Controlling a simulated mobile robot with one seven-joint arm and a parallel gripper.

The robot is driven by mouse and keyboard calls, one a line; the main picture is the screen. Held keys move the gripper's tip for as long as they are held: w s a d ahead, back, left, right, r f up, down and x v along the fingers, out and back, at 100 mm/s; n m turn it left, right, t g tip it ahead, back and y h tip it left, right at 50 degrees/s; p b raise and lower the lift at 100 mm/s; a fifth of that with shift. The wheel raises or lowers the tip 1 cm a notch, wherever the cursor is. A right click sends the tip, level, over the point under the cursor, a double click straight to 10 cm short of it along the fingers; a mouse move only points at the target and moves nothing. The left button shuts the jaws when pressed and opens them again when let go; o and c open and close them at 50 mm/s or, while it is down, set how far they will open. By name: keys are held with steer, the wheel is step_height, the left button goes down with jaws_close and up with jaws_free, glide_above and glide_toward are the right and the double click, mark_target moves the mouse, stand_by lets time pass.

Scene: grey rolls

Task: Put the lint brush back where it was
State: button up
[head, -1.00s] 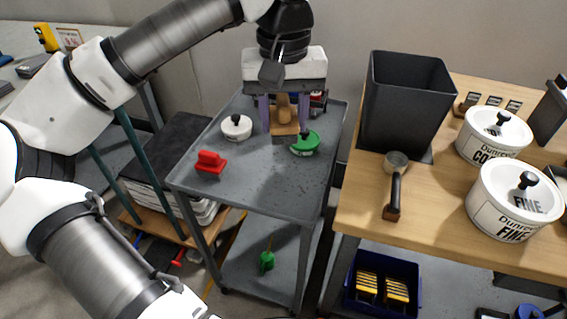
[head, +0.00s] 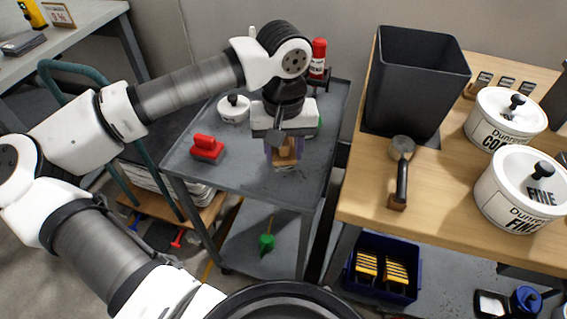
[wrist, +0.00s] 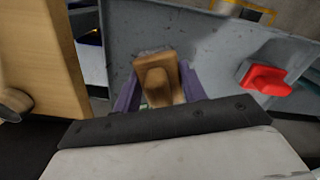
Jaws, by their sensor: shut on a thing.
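The lint brush, a wooden block with a rounded wooden handle (head: 284,155), is between the purple fingers of my gripper (head: 284,151). It also shows in the wrist view (wrist: 158,78), with a finger on each side. My gripper is shut on it, pointing down over the front right part of the grey cart top (head: 235,170). The pale underside of the brush shows low in the head view. I cannot tell whether it touches the cart top or hangs above it.
A red-handled block (head: 207,148) and a white lidded pot (head: 234,108) stand left on the cart. A red bottle (head: 318,58) stands at its back. A green thing is mostly hidden behind my gripper. The wooden bench (head: 360,185) with a black bin (head: 415,85) is close on the right.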

mark_target(283, 177)
steer(key=shift+f, duration=2.45)
steer(key=shift+f+b, duration=0.25)
steer(key=shift+b, duration=0.05)
steer(key=o, duration=0.9)
steer(key=shift+r, duration=0.1)
steer(key=shift+o, duration=0.2)
step_height(283, 177, up, 12)
steer(key=shift+r, duration=0.15)
